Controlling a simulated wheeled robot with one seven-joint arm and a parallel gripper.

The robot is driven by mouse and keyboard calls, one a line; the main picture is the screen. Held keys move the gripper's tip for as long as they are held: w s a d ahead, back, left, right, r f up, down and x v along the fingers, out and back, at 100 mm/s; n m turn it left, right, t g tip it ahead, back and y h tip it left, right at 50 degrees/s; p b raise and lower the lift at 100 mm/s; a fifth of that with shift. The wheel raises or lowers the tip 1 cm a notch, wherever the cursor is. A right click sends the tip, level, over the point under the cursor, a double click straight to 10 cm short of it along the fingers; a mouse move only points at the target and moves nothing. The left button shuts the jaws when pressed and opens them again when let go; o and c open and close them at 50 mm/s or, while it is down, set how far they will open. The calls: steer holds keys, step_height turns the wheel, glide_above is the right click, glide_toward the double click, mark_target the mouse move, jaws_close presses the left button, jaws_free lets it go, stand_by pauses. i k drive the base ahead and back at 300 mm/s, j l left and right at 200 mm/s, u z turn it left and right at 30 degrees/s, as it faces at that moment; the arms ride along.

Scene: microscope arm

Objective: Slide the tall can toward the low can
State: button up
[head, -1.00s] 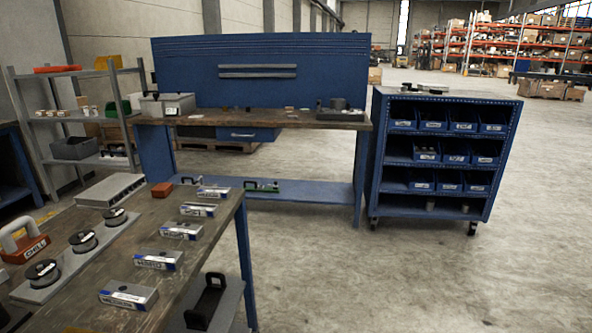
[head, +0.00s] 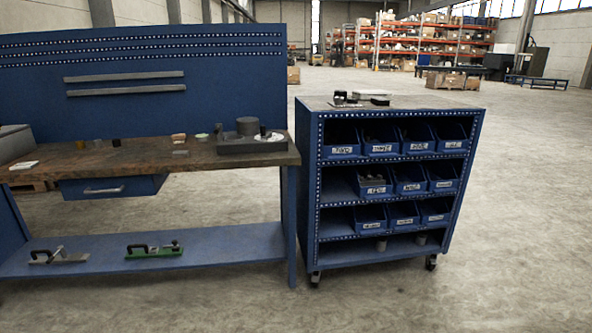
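Two small grey cylinders, can-like, stand on the bottom shelf of the blue wheeled cart (head: 312,200). One grey cylinder (head: 381,243) is near the middle of that shelf, and the other grey cylinder (head: 421,239) is to its right, with a gap between them. They are too small and shaded to tell which is the tall can and which is the low can. My gripper is not in view.
Blue bins (head: 380,140) fill the upper cart shelves. Small items lie on the cart top. The workbench (head: 100,163) stands close on the left, with a dark cylinder (head: 247,126) on it and clamp-like tools (head: 153,250) below. The floor (head: 530,230) ahead and right is clear.

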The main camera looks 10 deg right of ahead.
mark_target(380, 245)
steer(key=i+l+z, duration=0.15)
steer(key=i, duration=0.4)
steer(key=i+l+z, duration=0.15)
steer(key=i+l, duration=0.15)
steer(key=i, duration=0.3)
steer(key=i+l+z, duration=0.15)
steer(key=i, duration=0.45)
steer(key=i+u, duration=0.25)
steer(key=i, duration=0.25)
steer(key=i+u, duration=0.2)
steer(key=i, duration=0.3)
steer(key=i+l+u, duration=0.1)
steer(key=i+u, duration=0.15)
steer(key=i, duration=0.25)
steer(key=i+l+u, duration=0.25)
steer(key=i, duration=0.2)
